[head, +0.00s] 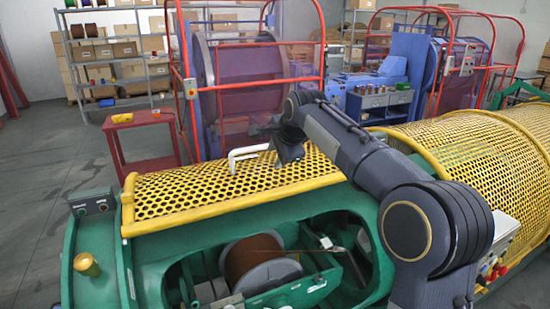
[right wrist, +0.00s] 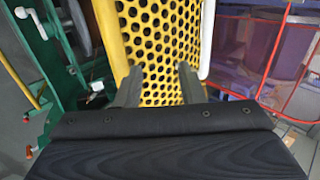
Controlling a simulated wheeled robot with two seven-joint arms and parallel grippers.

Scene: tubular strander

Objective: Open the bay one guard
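The yellow perforated guard (head: 190,195) lies as a sloping panel along the upper far side of the green machine bay, and the bay's front opening below it is uncovered. A white bar handle (head: 248,153) stands on the guard's far edge. My right gripper (head: 287,152) is at the right end of this handle, over the guard. In the right wrist view its two fingers (right wrist: 159,88) are spread, with yellow mesh (right wrist: 150,45) between them. The white handle (right wrist: 207,40) runs just right of the right finger, not between the fingers. My left gripper is not in view.
A brown-wound reel (head: 252,262) sits inside the green bay (head: 170,255). A second yellow mesh guard (head: 450,150) is at right. Red-framed cages (head: 322,40) stand behind, with a red side table (head: 140,135) at left. The floor at far left is clear.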

